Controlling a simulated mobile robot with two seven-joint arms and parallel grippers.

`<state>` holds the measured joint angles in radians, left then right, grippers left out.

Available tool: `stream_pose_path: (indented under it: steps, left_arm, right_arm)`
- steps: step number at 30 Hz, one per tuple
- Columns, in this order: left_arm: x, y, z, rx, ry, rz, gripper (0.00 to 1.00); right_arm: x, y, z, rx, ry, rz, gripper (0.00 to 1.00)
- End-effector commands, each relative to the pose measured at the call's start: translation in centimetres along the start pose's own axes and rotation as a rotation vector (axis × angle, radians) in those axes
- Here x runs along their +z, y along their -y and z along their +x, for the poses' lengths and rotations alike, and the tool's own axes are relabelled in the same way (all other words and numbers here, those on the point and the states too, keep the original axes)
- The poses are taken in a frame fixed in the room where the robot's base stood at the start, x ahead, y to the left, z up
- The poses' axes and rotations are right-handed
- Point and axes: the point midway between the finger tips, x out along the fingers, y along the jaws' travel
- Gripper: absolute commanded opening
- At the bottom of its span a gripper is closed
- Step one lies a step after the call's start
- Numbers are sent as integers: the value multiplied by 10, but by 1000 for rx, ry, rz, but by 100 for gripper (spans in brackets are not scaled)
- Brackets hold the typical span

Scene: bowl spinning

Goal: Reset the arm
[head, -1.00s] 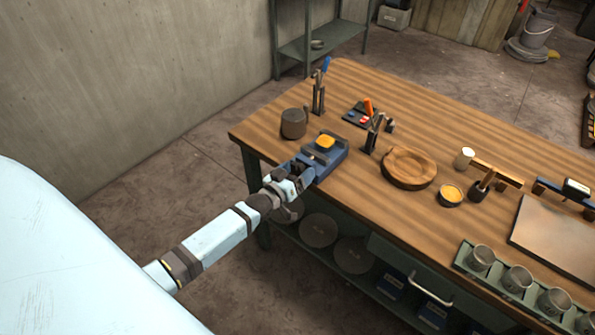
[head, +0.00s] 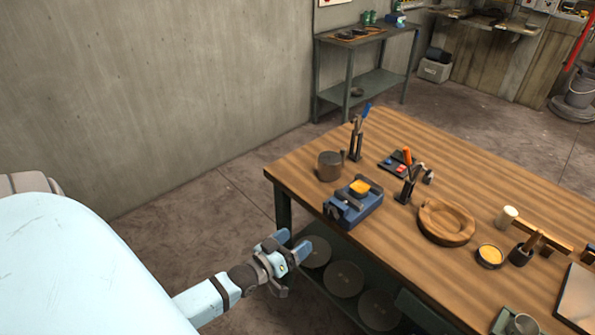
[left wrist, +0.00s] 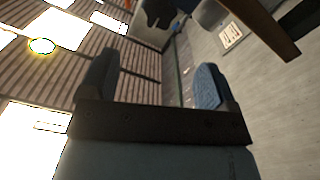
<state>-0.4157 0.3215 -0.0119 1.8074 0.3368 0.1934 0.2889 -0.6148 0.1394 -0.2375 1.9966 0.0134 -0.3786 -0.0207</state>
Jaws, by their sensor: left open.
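My left gripper (head: 294,248) is open and empty. It hangs in the air just off the near left edge of the wooden workbench (head: 395,145), apart from it. Its two fingers also show in the left wrist view (left wrist: 155,88), spread apart with nothing between them. My right gripper is not in view.
A dark round pot (head: 330,166), a tool holder (head: 355,140), a wooden bowl (head: 446,222) and a small yellow-filled dish (head: 490,256) stand on the bench. Round discs (head: 343,279) lie on its lower shelf. Open floor (head: 225,205) lies left of the bench.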

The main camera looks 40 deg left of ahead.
Motion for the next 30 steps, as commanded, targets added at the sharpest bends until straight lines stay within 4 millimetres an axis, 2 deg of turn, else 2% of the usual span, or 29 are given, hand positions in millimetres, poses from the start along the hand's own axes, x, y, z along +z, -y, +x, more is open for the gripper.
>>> stream_pose_path:
  steps: [12,15,17,20,24,27,30]
  left_arm:
    - [0,0,0,0,0,0,82]
    - [6,-8,-4,2,26,11,82]
    - [18,-21,-11,5,75,34,82]
    - [48,-58,-34,18,211,104,82]
    - [86,-114,-74,51,418,228,82]
    - [101,-142,-97,74,527,303,82]
    - [109,-159,-111,90,591,349,82]
  right_arm:
    - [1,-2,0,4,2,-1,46]
    - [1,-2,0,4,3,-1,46]
    - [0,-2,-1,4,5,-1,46]
    - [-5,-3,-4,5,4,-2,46]
    - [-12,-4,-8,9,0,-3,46]
    - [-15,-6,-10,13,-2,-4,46]
    - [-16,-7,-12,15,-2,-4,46]
